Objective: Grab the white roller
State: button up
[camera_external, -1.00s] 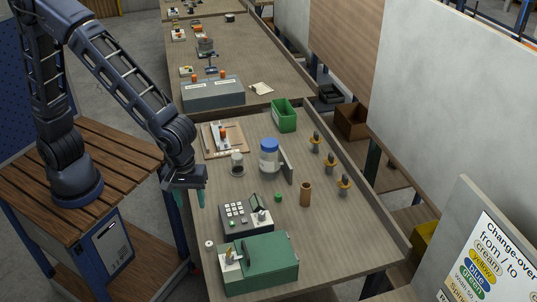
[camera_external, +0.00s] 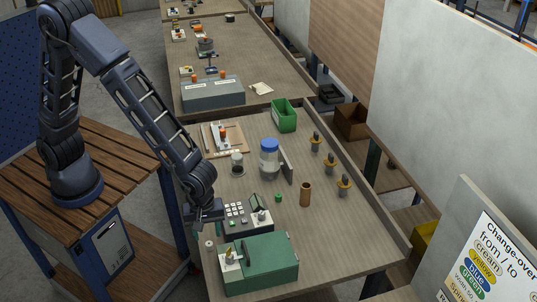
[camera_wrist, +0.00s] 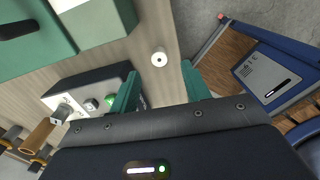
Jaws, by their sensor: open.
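The white roller (camera_external: 209,244) is a small white cylinder with a dark centre hole. It stands near the table's front-left edge, left of the green machine. In the wrist view the roller (camera_wrist: 159,58) is seen end-on, near the line between the two teal fingertips and slightly beyond them. My gripper (camera_external: 207,231) hangs just above and behind the roller in the external view. In the wrist view my gripper (camera_wrist: 160,70) has its fingers apart with nothing between them. The height gap to the roller is hard to judge.
The green machine (camera_external: 270,262) is close on the roller's right. A grey keypad box (camera_external: 246,213) stands just behind. The table edge is close on the left, with the wooden-topped stand (camera_external: 110,165) beyond. A brown cylinder (camera_external: 305,194) and a blue-lidded jar (camera_external: 269,160) stand farther off.

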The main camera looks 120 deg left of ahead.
aim_at(209, 243)
notch_tip(209, 243, down, 5)
grip_shut()
dwell(0.4)
